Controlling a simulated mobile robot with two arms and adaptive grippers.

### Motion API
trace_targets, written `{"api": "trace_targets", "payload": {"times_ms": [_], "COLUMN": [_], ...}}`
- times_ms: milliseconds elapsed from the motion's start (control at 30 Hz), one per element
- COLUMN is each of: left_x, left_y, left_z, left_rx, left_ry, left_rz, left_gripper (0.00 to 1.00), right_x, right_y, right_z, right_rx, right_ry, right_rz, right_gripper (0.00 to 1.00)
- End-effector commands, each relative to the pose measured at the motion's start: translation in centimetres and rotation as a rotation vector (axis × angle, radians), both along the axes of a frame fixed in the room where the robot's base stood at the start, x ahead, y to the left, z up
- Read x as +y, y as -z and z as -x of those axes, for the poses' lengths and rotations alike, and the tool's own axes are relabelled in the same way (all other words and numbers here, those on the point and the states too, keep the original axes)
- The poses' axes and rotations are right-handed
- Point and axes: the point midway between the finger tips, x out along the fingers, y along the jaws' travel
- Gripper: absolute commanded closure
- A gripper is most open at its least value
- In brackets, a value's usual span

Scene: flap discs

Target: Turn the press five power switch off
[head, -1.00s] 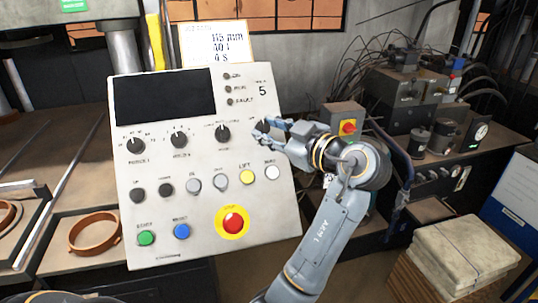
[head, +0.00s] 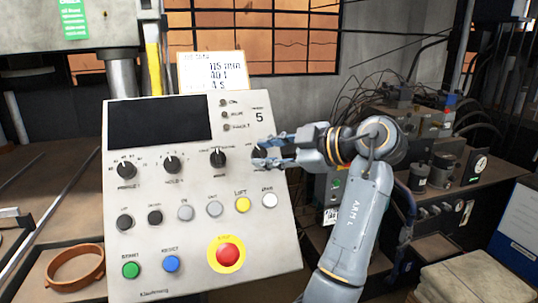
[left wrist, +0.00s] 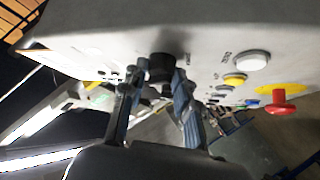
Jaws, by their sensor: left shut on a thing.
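The pale grey control panel (head: 120,225) of the press stands tilted at the centre-left, with a "5" at its upper right. A dark rotary switch (left wrist: 161,66) sits at the right end of the knob row. My left gripper (head: 262,158) is at this switch in the head view and covers most of it. In the left wrist view, its two fingers (left wrist: 150,88) stand on either side of the black knob, shut on it. The switch's lettering and exact pointer position are too small or hidden to read. My right gripper is not in view.
Three other black knobs, including one just left of the gripper (head: 218,158), share the row. Below are several buttons, a yellow one (head: 243,204) among them, and a red emergency stop (head: 229,254). Machinery (head: 440,165) and a pale stack (head: 480,283) stand at right.

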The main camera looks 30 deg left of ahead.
Motion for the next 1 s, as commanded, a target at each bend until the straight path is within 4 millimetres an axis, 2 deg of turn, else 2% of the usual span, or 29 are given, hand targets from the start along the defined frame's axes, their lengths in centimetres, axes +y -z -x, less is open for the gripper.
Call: {"api": "trace_targets", "payload": {"times_ms": [267, 300, 400, 767, 867, 1000], "left_x": [0.0, 0.0, 0.0, 0.0, 0.0, 0.0], "left_y": [-0.1, -0.1, -0.1, -0.4, -1.5, -4.2], "left_z": [0.0, 0.0, 0.0, 0.0, 0.0, 0.0], "left_rx": [-0.002, -0.002, -0.002, -0.002, -0.005, -0.006], "left_ry": [-0.001, -0.001, -0.001, -0.001, 0.0, -0.001], "left_rz": [0.0, 0.0, 0.0, 0.0, 0.0, 0.0], "left_gripper": [1.0, 0.68, 0.47, 0.47, 0.47, 0.47], "right_x": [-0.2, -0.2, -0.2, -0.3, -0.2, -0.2], "right_y": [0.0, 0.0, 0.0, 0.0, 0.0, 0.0], "right_z": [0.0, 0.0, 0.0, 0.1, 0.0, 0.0], "right_rx": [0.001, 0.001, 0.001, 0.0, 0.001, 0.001], "right_ry": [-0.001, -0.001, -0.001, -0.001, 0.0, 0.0], "right_rz": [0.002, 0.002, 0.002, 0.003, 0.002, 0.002], "right_gripper": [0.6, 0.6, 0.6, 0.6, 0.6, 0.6]}}
